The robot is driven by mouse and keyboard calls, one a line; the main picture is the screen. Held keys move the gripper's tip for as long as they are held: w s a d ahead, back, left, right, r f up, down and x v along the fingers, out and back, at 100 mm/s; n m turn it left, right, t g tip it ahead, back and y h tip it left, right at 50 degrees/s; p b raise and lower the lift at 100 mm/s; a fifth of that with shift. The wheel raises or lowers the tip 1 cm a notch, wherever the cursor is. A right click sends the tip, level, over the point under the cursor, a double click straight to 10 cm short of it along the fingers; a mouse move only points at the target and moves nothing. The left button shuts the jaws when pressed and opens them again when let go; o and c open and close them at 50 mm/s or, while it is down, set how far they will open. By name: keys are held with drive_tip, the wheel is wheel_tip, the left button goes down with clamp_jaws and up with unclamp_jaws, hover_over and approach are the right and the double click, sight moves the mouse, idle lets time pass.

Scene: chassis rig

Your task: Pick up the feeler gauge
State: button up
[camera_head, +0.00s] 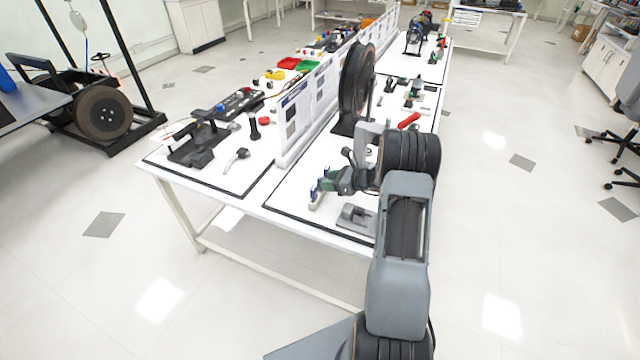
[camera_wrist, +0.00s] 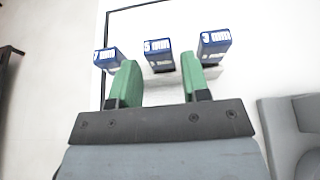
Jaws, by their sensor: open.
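Three blue-topped feeler gauges stand in a row in the wrist view, with white labels that read 7 mm on the left gauge (camera_wrist: 107,59), 5 mm on the middle gauge (camera_wrist: 158,54) and 3 mm on the right gauge (camera_wrist: 214,45). In the head view they are small blue tops (camera_head: 313,189) at the table's near edge, on a pale holder (camera_head: 316,203). My gripper (camera_wrist: 158,72) is open, its green fingers pointing at the row. The middle gauge shows between the fingertips, and I see no contact. My gripper also shows in the head view (camera_head: 326,184), close beside the gauges.
A grey block fixture (camera_head: 356,214) lies on the table right of the gauges. A large dark wheel on a stand (camera_head: 357,80) and a white divider panel (camera_head: 310,100) rise behind. A red-handled tool (camera_head: 409,120) lies farther back. The white tabletop in front of the divider is partly bare.

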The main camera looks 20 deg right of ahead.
drive_tip(key=shift+p+x, duration=0.5)
drive_tip(key=shift+x, duration=2.25)
drive_tip(key=c, duration=0.7)
drive_tip(key=shift+r, duration=0.15)
drive_tip(key=shift+r, duration=0.55)
drive_tip(key=s+d+r, duration=0.2)
drive_tip(key=s+r, duration=0.2)
drive_tip(key=s+d+r+b, duration=0.1)
drive_tip(key=s+d+r, duration=0.1)
drive_tip(key=s+r, duration=0.1)
drive_tip(key=s+d+r, duration=0.2)
drive_tip(key=s+r, duration=0.2)
drive_tip(key=s, duration=0.1)
drive_tip(key=shift+s+d+r+b, duration=0.2)
drive_tip(key=shift+s+r+b, duration=0.1)
drive_tip(key=shift+r+b, duration=0.05)
